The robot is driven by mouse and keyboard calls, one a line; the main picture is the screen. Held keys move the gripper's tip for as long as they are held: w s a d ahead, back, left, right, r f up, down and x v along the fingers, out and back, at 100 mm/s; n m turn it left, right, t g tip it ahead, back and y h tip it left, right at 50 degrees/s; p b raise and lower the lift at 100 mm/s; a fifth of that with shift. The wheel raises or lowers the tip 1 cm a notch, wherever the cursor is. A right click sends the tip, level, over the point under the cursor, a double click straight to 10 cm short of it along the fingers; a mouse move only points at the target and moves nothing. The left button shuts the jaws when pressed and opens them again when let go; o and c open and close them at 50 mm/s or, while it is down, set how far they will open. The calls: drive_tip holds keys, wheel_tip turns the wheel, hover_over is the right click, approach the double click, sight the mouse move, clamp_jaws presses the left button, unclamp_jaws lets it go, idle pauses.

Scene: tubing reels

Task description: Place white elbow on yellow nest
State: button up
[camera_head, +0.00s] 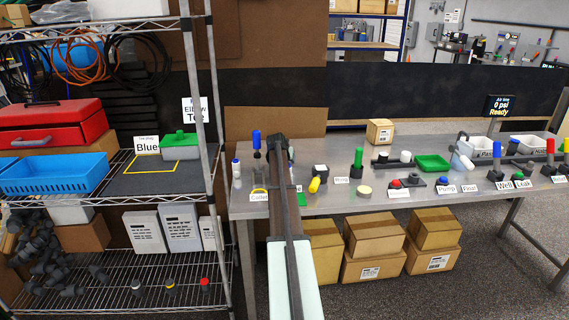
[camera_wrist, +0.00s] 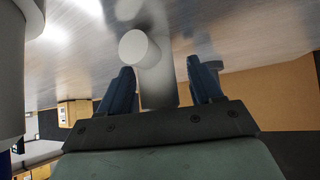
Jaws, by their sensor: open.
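In the wrist view, a white elbow-shaped piece (camera_wrist: 157,88) stands between the two dark blue fingers of my gripper (camera_wrist: 160,88). Its round end faces the camera. The fingers are apart, with a visible gap on the right side; contact on the left cannot be told. In the head view, my gripper (camera_head: 278,146) is over the left part of the metal table, and my arm hides most of what is there, so the elbow cannot be made out. A small yellow ring-like piece (camera_head: 259,190), possibly the yellow nest, sits at the table's front left edge by the Collet label.
The metal table (camera_head: 335,203) carries a yellow-ended fitting (camera_head: 315,185), a green upright cylinder (camera_head: 357,159), a green tray (camera_head: 433,162) and white bins (camera_head: 478,150). A wire shelf (camera_head: 200,130) stands close on the left. A cardboard box (camera_head: 380,131) is at the back.

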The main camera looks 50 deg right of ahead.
drive_tip(key=c, duration=1.1)
drive_tip(key=shift+c, duration=0.2)
drive_tip(key=shift+r, duration=0.1)
